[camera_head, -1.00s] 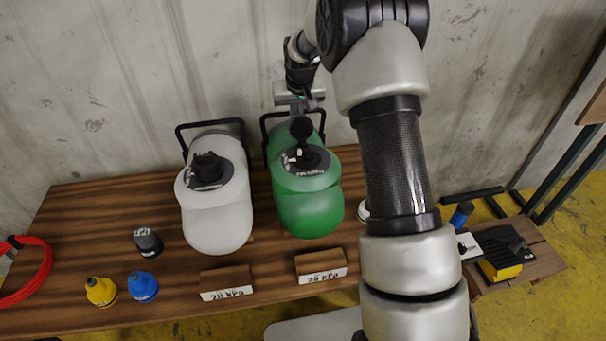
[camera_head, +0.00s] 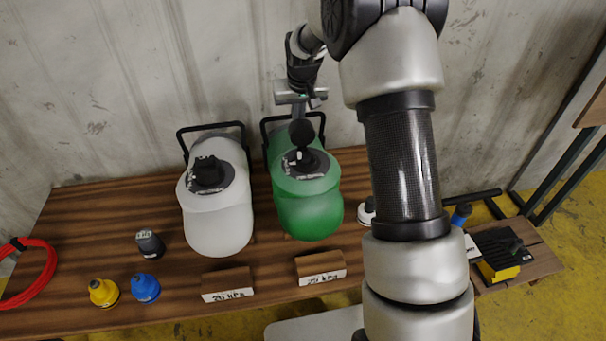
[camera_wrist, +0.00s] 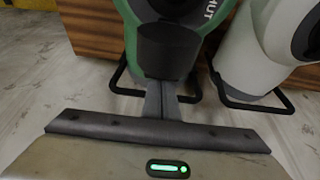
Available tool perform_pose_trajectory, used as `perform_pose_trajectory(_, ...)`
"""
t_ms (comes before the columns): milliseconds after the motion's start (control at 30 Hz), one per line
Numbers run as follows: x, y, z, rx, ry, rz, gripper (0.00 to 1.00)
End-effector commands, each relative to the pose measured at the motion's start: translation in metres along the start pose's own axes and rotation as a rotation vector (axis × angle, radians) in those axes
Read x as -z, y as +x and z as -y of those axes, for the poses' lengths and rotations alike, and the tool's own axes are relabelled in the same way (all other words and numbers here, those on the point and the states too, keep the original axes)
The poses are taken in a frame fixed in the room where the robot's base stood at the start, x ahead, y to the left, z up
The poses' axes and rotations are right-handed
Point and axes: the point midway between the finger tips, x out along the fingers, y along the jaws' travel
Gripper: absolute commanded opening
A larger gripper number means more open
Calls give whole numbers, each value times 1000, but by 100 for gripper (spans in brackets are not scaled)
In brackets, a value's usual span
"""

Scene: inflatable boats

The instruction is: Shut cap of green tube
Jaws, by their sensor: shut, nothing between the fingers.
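The green tube (camera_head: 310,210) stands in a black wire frame on the wooden table, right of the white tube. Its round black cap (camera_head: 301,132) stands tilted up from the dark valve on top, so the cap is open. My gripper (camera_head: 299,112) is shut and empty, just behind the raised cap. In the wrist view, my shut fingers (camera_wrist: 161,98) point at the back of the dark cap (camera_wrist: 168,52) on the green tube (camera_wrist: 207,12). The fingertips overlap the cap's lower edge there; I cannot tell if they touch it.
The white tube (camera_head: 217,221) stands on the left with its black cap (camera_head: 207,171) down. Wooden pressure signs (camera_head: 227,282) are in front. Yellow (camera_head: 103,292), blue (camera_head: 145,287) and dark (camera_head: 150,243) fittings and a red hose (camera_head: 40,270) lie left. A concrete wall stands behind.

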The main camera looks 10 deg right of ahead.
Motion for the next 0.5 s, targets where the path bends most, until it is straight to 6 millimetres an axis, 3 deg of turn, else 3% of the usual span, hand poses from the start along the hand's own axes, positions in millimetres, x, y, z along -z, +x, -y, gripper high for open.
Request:
perform_pose_trajectory(33, -14, 7, 0, 0, 0, 34, 0)
perform_pose_trajectory(500, -22, -10, 0, 0, 0, 35, 0)
